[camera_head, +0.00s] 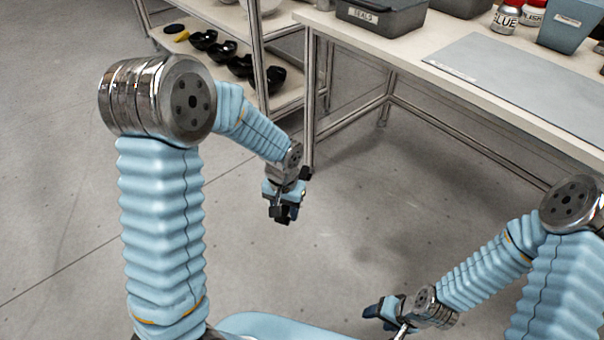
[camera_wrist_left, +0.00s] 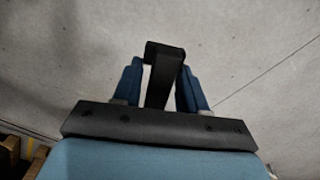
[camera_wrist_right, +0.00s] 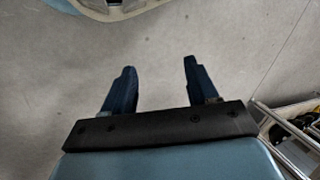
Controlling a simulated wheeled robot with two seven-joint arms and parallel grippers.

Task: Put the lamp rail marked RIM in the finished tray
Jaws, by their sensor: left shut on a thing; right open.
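My left gripper (camera_head: 283,206) hangs over the open floor in front of the shelf rack in the head view. It is shut on a black bar-like piece (camera_wrist_left: 160,72), which stands between the two blue fingers in the left wrist view. No marking can be read on it, so I cannot tell whether it is the lamp rail marked RIM. My right gripper (camera_wrist_right: 158,80) is open and empty above the floor, its fingers apart. It also shows low in the head view (camera_head: 376,315). I cannot make out a finished tray in any view.
A workbench at upper right holds a grey bin labelled SEALS (camera_head: 375,15), a grey mat (camera_head: 520,80), a jar marked GLUE (camera_head: 506,17) and a blue-grey bin (camera_head: 568,28). A shelf rack (camera_head: 262,60) at upper left carries several black shells (camera_head: 204,40). The floor between is clear.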

